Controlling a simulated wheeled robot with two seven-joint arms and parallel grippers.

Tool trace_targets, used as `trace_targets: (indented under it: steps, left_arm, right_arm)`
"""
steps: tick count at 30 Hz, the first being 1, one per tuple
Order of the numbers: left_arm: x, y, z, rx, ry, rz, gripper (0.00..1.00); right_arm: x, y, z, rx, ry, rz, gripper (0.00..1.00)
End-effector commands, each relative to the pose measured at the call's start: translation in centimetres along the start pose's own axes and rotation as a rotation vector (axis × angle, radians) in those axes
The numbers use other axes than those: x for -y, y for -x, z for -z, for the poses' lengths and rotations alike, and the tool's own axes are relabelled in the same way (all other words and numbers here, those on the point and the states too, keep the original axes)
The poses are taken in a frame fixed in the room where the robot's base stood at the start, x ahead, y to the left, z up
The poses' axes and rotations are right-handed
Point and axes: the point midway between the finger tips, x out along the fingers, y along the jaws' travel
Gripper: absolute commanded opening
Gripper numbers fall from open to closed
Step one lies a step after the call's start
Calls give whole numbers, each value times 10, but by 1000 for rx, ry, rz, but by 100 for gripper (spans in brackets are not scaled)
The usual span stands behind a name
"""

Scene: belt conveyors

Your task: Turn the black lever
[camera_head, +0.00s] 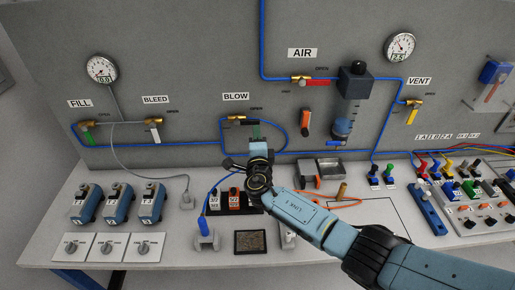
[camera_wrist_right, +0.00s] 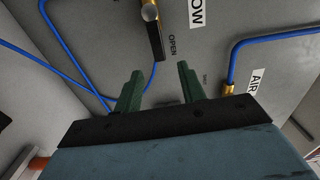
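The black lever (camera_wrist_right: 157,42) hangs from a brass valve (camera_wrist_right: 149,12) on the grey panel, beside the word OPEN. This is the BLOW valve, which also shows in the head view (camera_head: 236,119). My right gripper (camera_head: 255,130) is in front of the panel, just below and right of that valve. In the right wrist view its two green fingers (camera_wrist_right: 160,70) are spread apart with nothing between them. The lever's lower end lies beyond the gap between the fingertips; I cannot tell the exact distance. My left gripper is not in view.
Blue tubing (camera_head: 262,45) runs along the panel around the valve. The AIR valve (camera_head: 303,79) with a red lever, an orange-handled tool (camera_head: 305,122) and a filter bowl (camera_head: 350,105) are to the right. Blocks and a dark tray (camera_head: 250,242) stand on the bench below.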

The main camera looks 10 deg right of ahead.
Motion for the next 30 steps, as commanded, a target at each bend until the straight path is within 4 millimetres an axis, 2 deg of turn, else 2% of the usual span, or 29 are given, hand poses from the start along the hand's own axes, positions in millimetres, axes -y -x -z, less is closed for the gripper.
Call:
trace_targets:
  steps: [6, 12, 30]
  left_arm:
    - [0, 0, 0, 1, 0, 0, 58]
    - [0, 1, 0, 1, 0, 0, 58]
    - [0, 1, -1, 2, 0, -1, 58]
  right_arm:
    - [-1, 28, 0, 1, -1, -1, 40]
    - [-1, 44, 0, 1, 0, -1, 40]
    - [-1, 48, 0, -2, -12, -3, 40]
